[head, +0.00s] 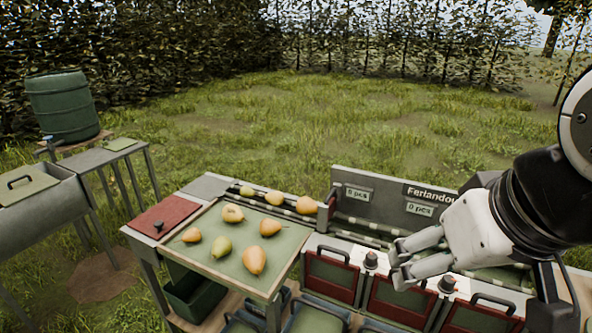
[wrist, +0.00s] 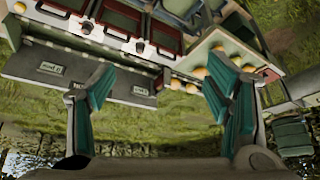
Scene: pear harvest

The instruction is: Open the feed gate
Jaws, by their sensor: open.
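A small red-brown upright plate (head: 332,202), which looks like the feed gate, stands at the right end of the pear lane. A pear (head: 306,205) lies just left of it, with two more behind in the lane. In the wrist view the plate (wrist: 167,77) shows small beside the row of pears. My gripper (head: 398,262) is open and empty, right of the plate and nearer the camera, above the sorting stand. In the wrist view its teal-padded fingers (wrist: 160,85) are spread wide, with nothing between them in contact.
Several pears lie on the green-topped table (head: 285,270) at the left. Red-framed doors with handles (head: 332,275) and black-topped knobs (head: 371,260) line the stand's front. A sign panel (head: 385,195) rises behind. A barrel (head: 62,105) stands far left.

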